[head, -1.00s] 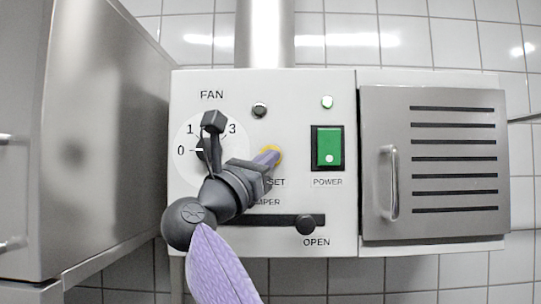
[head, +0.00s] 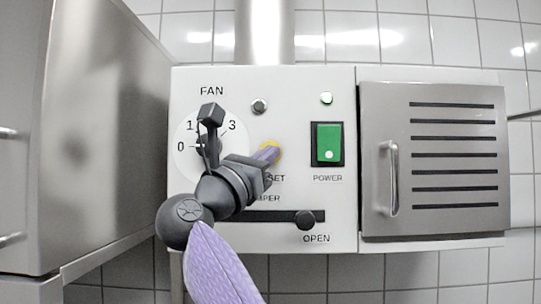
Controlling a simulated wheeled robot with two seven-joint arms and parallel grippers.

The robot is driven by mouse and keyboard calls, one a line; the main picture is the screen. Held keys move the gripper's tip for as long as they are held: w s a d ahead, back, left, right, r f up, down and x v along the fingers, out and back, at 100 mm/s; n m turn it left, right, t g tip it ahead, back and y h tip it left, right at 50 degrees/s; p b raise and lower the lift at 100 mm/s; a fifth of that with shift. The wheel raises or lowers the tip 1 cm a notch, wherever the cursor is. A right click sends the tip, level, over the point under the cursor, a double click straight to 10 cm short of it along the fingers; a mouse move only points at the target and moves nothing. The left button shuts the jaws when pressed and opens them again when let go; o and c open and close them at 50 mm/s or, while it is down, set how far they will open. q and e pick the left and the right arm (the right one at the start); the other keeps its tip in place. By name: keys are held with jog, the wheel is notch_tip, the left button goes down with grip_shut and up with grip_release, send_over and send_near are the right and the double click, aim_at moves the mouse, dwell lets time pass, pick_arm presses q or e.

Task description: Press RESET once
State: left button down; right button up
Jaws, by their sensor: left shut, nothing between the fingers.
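The yellow-rimmed RESET button (head: 276,148) is on the white control panel (head: 290,85), left of the green power switch. My left gripper (head: 267,154) is shut and empty, with its purple fingertips in front of the button. The fingers cover most of the button, so I cannot tell whether they touch it or whether it is pushed in. The label below is partly hidden by the gripper; only "SET" shows. My right gripper is not in view.
The fan dial (head: 183,160) is close left of my gripper, and the damper slider knob (head: 305,219) is below right. The green POWER switch (head: 329,143) and a lit green lamp (head: 326,98) are to the right. A steel cabinet (head: 90,120) stands left; a louvred door (head: 390,110) is right.

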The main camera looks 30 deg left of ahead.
pick_arm(q)
jog(key=s+d, duration=0.1)
jog(key=s+b, duration=0.1)
jog(key=s, duration=0.1)
jog(key=s+d, duration=0.1)
jog(key=shift+s+d+b, duration=0.15)
jog(key=shift+d+b, duration=0.15)
jog(key=shift+b, duration=0.1)
dwell(0.8)
